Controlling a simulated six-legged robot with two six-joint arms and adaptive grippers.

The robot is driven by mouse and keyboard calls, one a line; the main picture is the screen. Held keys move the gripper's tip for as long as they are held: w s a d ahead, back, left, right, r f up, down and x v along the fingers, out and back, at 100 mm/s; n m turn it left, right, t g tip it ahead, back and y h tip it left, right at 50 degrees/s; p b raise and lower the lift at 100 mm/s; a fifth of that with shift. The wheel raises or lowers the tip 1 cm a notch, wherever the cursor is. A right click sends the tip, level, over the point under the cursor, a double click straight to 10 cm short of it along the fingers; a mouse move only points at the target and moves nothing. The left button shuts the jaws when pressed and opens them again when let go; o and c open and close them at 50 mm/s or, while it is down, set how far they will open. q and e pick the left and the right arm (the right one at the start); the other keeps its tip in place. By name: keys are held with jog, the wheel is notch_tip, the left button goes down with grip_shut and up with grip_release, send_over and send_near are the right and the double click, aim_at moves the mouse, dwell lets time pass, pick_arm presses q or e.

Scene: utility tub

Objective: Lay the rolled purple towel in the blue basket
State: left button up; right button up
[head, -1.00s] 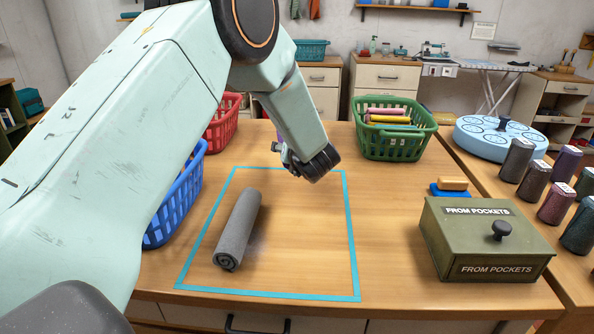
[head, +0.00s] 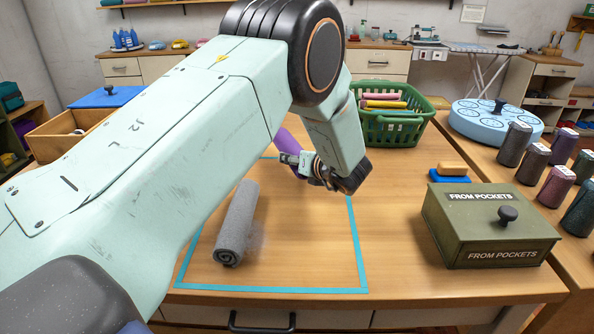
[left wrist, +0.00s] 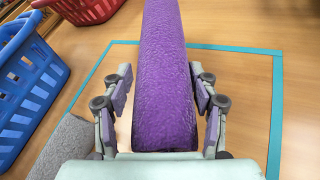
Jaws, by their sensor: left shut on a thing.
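My left gripper (head: 306,164) is shut on the rolled purple towel (head: 289,143) above the table, near the back of the taped square. In the left wrist view the purple towel (left wrist: 165,70) runs lengthwise between the fingers (left wrist: 160,95), its far end cut off by the picture's top edge. The blue basket (left wrist: 32,82) stands to the left of the towel in the left wrist view, with gaps in its side. My left arm hides it in the head view. My right gripper is not in view.
A grey rolled towel (head: 236,222) lies inside the teal tape outline (head: 358,245). A red basket (left wrist: 88,10) is beyond the blue one. A green basket (head: 398,125) with several rolls stands at the back; a green "FROM POCKETS" box (head: 485,225) is at right.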

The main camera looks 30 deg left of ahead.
pick_arm(q)
jog(key=f, duration=0.3)
jog(key=shift+s+a+f, duration=0.1)
jog(key=shift+s+a, duration=0.05)
jog(key=shift+a, duration=0.15)
jog(key=shift+f, duration=0.2)
jog(key=shift+d, duration=0.15)
jog(key=shift+f+b, duration=0.15)
jog(key=shift+b, duration=0.25)
jog(key=o, duration=1.2)
jog(key=shift+o, duration=1)
